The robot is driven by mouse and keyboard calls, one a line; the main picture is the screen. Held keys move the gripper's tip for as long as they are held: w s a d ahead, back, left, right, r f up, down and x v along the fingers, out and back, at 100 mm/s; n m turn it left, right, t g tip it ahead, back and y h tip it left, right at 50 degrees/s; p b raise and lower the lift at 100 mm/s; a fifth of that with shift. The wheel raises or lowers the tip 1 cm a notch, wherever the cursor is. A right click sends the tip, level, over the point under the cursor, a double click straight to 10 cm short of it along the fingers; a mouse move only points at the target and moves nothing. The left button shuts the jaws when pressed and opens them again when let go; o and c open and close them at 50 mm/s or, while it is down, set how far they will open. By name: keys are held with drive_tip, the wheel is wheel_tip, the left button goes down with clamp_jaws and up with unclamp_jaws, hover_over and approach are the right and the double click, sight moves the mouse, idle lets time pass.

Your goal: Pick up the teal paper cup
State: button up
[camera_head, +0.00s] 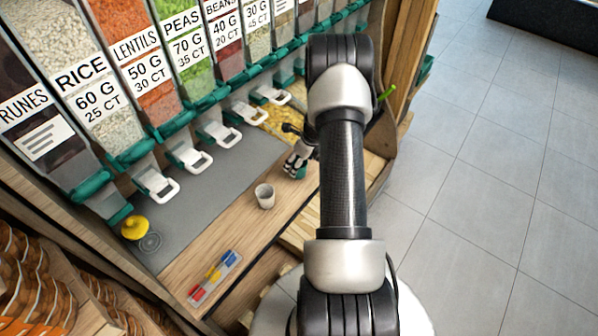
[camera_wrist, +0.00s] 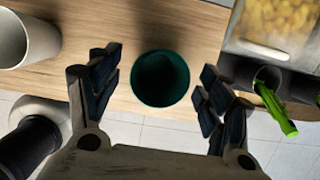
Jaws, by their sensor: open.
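The teal paper cup (camera_wrist: 160,80) stands on the wooden counter in the wrist view, seen from above with its dark opening facing the camera. My gripper (camera_wrist: 160,84) is open, with one finger to the left of the cup and one to the right. Both fingers look apart from the cup, with a gap on each side. In the head view my gripper (camera_head: 296,161) is at the counter, left of my arm. A small patch of the teal cup (camera_head: 294,171) shows there, mostly covered by the fingers.
A white cup (camera_head: 265,196) stands nearby, at left in the wrist view (camera_wrist: 27,38). A bright green object (camera_wrist: 275,108) sits to the right. Dispensers with white handles (camera_head: 225,134) line the back. A tray with coloured pieces (camera_head: 215,275) and a yellow object (camera_head: 134,227) lie farther left.

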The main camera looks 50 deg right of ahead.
drive_tip(key=shift+w+f, duration=0.15)
drive_tip(key=shift+f, duration=0.4)
drive_tip(key=shift+r, duration=0.1)
drive_tip(key=shift+c, duration=0.3)
drive_tip(key=c, duration=0.7)
drive_tip(key=shift+c, duration=0.2)
